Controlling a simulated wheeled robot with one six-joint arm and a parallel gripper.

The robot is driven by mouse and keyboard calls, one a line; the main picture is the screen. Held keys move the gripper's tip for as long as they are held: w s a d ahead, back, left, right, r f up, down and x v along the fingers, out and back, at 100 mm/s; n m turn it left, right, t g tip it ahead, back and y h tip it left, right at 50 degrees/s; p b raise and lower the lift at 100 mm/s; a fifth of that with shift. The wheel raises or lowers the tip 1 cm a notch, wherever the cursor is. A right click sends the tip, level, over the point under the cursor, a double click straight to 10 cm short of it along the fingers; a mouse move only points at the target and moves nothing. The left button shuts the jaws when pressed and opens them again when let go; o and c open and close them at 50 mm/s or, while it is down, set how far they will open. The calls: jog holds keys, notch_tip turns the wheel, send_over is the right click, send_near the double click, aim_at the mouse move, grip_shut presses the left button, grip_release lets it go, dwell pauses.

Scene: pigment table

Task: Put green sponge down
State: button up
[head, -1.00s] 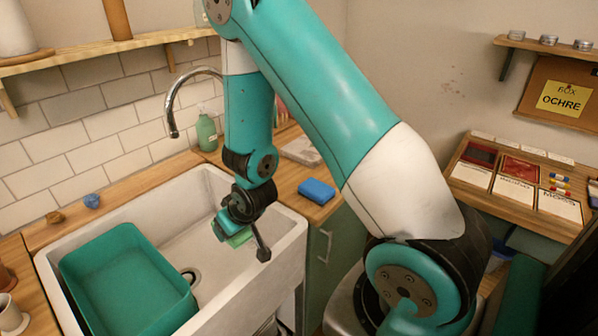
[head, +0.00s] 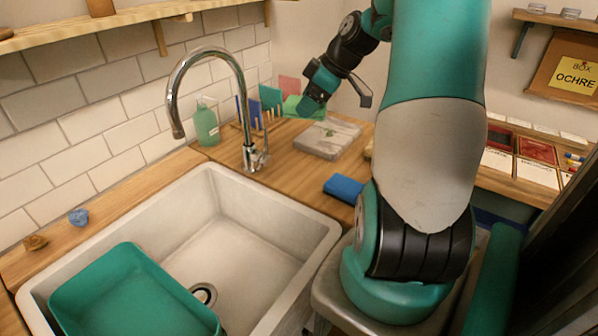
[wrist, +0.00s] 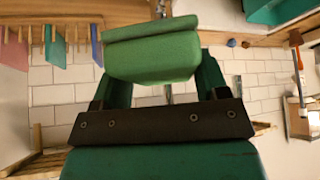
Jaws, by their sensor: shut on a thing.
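The green sponge (head: 301,107) shows as a light green block at the fingertips of my gripper (head: 313,95), above the back of the wooden counter. In the wrist view the sponge (wrist: 152,55) fills the space between the two fingers, and the gripper (wrist: 156,75) is shut on it. It has a darker green layer along one edge. In the head view the gripper partly hides the sponge. I cannot tell how high it is above the counter.
A peg rack with coloured sheets (head: 270,98) stands close by at the wall. A grey slab (head: 327,138) and a blue sponge (head: 344,188) lie on the counter. The tap (head: 247,110), soap bottle (head: 206,123) and sink (head: 270,228) with a green basin (head: 125,290) are left.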

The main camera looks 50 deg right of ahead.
aim_at(300, 176)
notch_tip(300, 176, down, 19)
jog(key=shift+f+p, duration=0.15)
jog(key=shift+p, duration=1)
jog(key=shift+f, duration=0.15)
jog(key=o, duration=0.9)
